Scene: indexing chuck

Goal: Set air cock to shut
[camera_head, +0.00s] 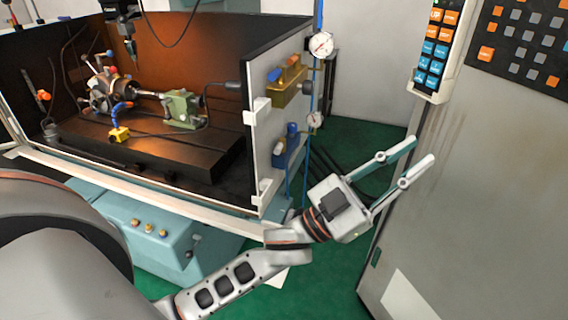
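On the side panel of the machine enclosure is a brass block (289,88) with a blue lever (274,75) and an orange part (293,61). Below it is a blue unit (292,150) with a pale knob. I cannot tell for certain which of these fittings is the air cock, nor its setting. My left gripper (421,150) is to the right of and below these fittings, clear of them. Its two fingers are apart, empty, and point up and right toward the grey cabinet. My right gripper is not in view.
A round gauge (321,45) and a smaller gauge (315,120) are beside the fittings. The enclosure (258,150) holds a chuck (108,92) and green tailstock (181,108). A grey cabinet (480,190) with a button pendant (436,50) stands close right. Green floor shows between.

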